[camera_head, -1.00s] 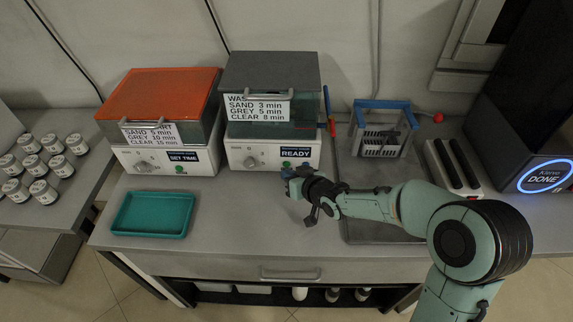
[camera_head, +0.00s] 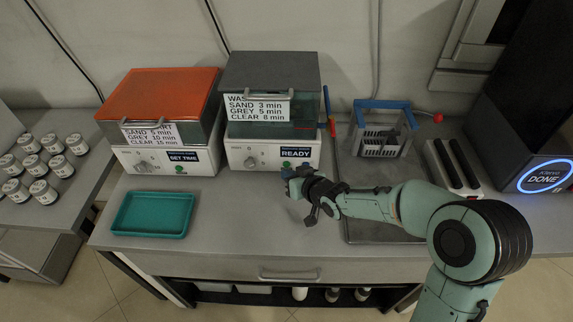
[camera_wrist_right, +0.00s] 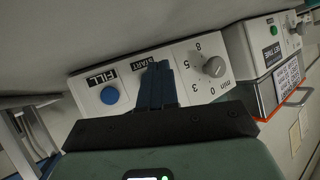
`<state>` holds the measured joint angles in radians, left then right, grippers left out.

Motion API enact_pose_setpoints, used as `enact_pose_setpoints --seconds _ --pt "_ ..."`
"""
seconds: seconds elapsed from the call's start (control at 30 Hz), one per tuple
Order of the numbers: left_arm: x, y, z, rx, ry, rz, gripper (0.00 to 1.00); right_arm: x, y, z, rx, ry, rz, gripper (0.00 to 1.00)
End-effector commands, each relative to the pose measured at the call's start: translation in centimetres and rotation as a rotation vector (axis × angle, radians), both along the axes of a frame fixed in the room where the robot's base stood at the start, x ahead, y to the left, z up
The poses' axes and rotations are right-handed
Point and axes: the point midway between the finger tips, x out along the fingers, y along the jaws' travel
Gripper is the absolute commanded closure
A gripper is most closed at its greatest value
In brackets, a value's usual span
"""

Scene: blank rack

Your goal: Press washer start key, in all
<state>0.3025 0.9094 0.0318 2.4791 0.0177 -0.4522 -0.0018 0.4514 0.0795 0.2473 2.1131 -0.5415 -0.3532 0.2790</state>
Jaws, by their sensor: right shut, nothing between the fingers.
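The washer (camera_head: 270,71) is the grey-lidded box at the back middle, with a white front panel (camera_head: 238,163) and a display (camera_head: 296,153) reading READY. Its dial (camera_head: 250,163) also shows in the wrist view (camera_wrist_right: 214,67). My right gripper (camera_head: 288,173) is shut and empty, its fingertips at the right part of that panel. In the wrist view the closed fingers (camera_wrist_right: 157,70) lie over the panel beside the START label (camera_wrist_right: 146,62). They hide the start key there, so I cannot tell if they touch it. A blue FILL button (camera_wrist_right: 109,95) sits beside them. My left gripper is out of view.
An orange-lidded unit (camera_head: 160,92) showing SET TIME stands left of the washer. A teal tray (camera_head: 152,214) lies on the bench in front. Jars stand far left.

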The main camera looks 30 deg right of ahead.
Motion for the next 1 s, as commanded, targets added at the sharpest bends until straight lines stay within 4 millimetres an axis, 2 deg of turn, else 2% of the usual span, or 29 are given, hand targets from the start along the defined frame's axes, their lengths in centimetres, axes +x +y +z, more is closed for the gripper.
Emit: enact_pose_setpoints --seconds 0.27,1.0 --pt "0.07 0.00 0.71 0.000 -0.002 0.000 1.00 0.68 -0.43 0.07 0.001 0.000 0.000 1.00" --pt "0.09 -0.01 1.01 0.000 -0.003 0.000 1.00 1.07 -0.66 0.01 0.000 0.000 0.000 1.00"
